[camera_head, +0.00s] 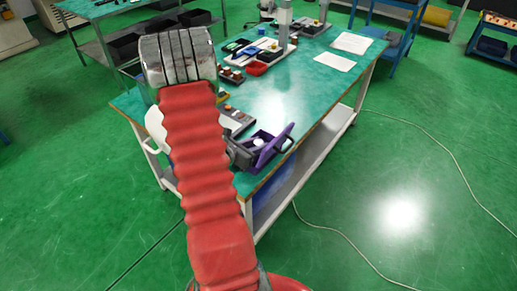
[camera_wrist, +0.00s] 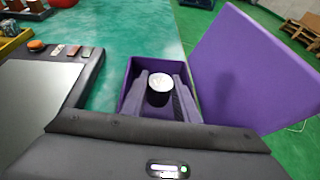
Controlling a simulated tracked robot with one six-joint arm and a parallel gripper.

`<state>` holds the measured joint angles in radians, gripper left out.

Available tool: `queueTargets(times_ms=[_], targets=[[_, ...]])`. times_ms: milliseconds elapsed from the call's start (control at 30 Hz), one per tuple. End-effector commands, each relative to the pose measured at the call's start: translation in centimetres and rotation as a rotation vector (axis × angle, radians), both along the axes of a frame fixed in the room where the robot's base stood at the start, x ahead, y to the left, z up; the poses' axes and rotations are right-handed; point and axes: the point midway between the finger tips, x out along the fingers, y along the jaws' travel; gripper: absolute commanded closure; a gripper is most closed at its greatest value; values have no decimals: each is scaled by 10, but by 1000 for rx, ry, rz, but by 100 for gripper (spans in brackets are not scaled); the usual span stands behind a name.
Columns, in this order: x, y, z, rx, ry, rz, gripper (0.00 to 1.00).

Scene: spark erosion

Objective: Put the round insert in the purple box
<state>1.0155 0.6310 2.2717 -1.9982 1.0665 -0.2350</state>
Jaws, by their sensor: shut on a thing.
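The purple box (camera_wrist: 154,64) stands on the green bench top in the wrist view, with its purple lid (camera_wrist: 250,70) swung open to the right. The insert is a short dark cylinder with a pale top, held upright between the fingers. It lies within the box outline; whether it touches the floor of the box I cannot tell. In the head view the open lid (camera_head: 274,145) shows at the bench's near right edge, beside my gripper.
A dark-framed panel device (camera_wrist: 45,95) with small buttons is left of the box. The middle of the bench is clear.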

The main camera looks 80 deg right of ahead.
Motion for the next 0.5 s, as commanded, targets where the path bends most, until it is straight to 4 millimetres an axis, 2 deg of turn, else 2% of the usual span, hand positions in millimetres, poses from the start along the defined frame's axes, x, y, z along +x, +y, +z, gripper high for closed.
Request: queueTargets(times_ms=[200,500], targets=[[0,0,-21,0,2,1,100],[0,0,-22,-2,0,0,100]])
